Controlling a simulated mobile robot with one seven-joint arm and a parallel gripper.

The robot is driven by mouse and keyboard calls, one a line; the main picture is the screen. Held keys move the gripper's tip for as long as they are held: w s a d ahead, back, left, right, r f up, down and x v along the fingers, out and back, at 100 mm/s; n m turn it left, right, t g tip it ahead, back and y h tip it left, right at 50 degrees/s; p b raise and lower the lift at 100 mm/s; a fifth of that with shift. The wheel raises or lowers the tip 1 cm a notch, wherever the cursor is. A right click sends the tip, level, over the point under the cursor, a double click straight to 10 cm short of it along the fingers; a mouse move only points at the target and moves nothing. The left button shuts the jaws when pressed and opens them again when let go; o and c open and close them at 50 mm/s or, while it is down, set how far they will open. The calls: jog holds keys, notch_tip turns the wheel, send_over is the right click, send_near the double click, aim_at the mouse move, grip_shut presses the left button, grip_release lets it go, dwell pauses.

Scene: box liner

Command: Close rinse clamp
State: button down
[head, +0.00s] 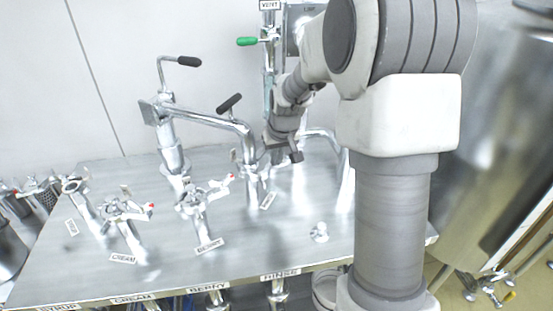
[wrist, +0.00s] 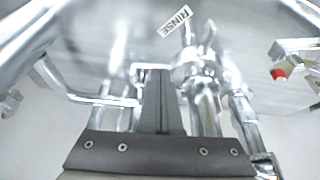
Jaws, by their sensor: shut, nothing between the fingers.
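The rinse clamp (wrist: 200,68) is a shiny metal clamp on a pipe beside the RINSE tag (wrist: 174,20) in the wrist view. In the head view its pipe (head: 256,190) stands behind a small tag (head: 268,200), and my arm partly hides its top. My gripper (head: 286,152) is at the rinse pipe's upper right in the head view. Its dark fingers are shut and empty, pointing at the metalwork just left of the clamp in the wrist view (wrist: 155,75). I cannot tell whether they touch it, or whether the clamp is open.
The berry clamp (head: 200,197) and cream clamp (head: 122,210), both red-tipped, stand to the left on the steel table (head: 310,262). A bent pipe with black handles (head: 210,116) rises behind. A green-handled vent valve (head: 250,41) is at the back. The table's front right is mostly clear.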

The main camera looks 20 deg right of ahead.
jog(key=shift+w+d+n, duration=0.1)
jog(key=shift+w+n, duration=0.35)
jog(key=shift+n, duration=0.15)
dwell(0.6)
jog(key=shift+w+n+g+y+p, duration=0.2)
jog(key=shift+w+n+y, duration=0.25)
jog(key=shift+n, duration=0.55)
jog(key=shift+w+n+g+y+p, duration=0.15)
jog(key=shift+w+n+y, duration=0.25)
jog(key=shift+n, duration=0.6)
jog(key=shift+w+n+g+y+p, duration=0.1)
jog(key=shift+w+n+y+p, duration=0.25)
jog(key=shift+n, duration=0.65)
jog(key=shift+w+a+n+y, duration=0.35)
jog(key=shift+w+n, duration=0.25)
jog(key=shift+n, duration=0.1)
jog(key=shift+w+a, duration=0.2)
jog(key=shift+w, duration=0.3)
dwell(1.9)
dwell(0.5)
